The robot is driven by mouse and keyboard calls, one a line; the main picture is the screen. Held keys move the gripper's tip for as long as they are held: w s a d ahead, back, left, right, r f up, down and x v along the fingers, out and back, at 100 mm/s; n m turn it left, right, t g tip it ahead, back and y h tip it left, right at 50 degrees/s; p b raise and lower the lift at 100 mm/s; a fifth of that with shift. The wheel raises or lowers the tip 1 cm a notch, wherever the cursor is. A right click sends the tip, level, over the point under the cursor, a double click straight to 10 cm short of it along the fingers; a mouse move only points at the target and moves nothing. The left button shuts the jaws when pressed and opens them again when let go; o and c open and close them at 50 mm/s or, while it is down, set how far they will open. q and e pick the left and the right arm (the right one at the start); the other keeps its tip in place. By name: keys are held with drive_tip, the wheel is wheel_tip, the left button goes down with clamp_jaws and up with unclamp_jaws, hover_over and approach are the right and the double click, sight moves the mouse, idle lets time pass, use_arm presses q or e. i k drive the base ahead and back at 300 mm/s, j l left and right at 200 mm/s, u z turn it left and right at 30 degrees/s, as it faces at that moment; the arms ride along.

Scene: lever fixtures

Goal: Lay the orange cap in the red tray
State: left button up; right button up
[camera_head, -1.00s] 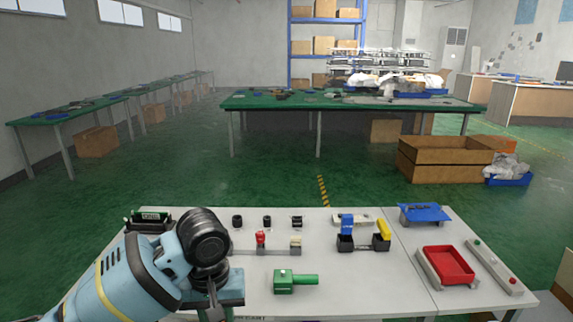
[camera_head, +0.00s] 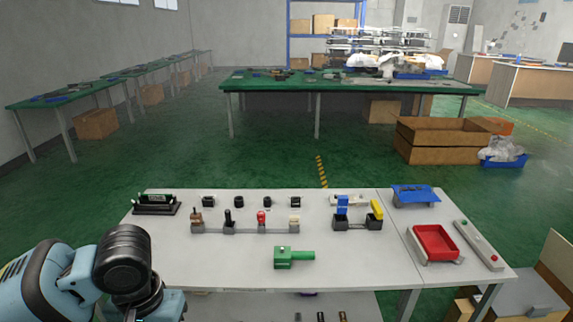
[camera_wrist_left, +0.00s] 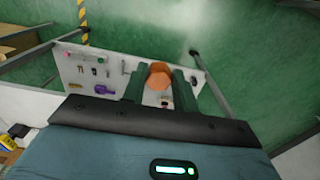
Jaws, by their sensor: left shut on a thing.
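The orange cap (camera_wrist_left: 158,74) is held between the two dark fingers of my left gripper (camera_wrist_left: 160,88) in the left wrist view. It shows as a round orange piece between the fingertips, clear of any surface. The head view does not show the cap; my left arm comes in there at the lower left, near the table's front left corner. The red tray (camera_head: 436,243) sits at the right part of the white table, and its inside looks empty. It is far to the right of my left arm. My right gripper is not in view.
A green lever fixture (camera_head: 294,257) stands mid-table. Behind it are a row of small levers (camera_head: 245,226), a fixture with blue and yellow levers (camera_head: 357,219) and a blue-topped stand (camera_head: 415,196). A strip with buttons (camera_head: 480,245) lies right of the tray. The front middle is bare.

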sight(434, 242)
drive_tip(key=i+l, duration=0.35)
drive_tip(key=i, duration=0.15)
drive_tip(key=i+l, duration=0.35)
drive_tip(key=i+z, duration=0.15)
drive_tip(key=z, duration=2.1)
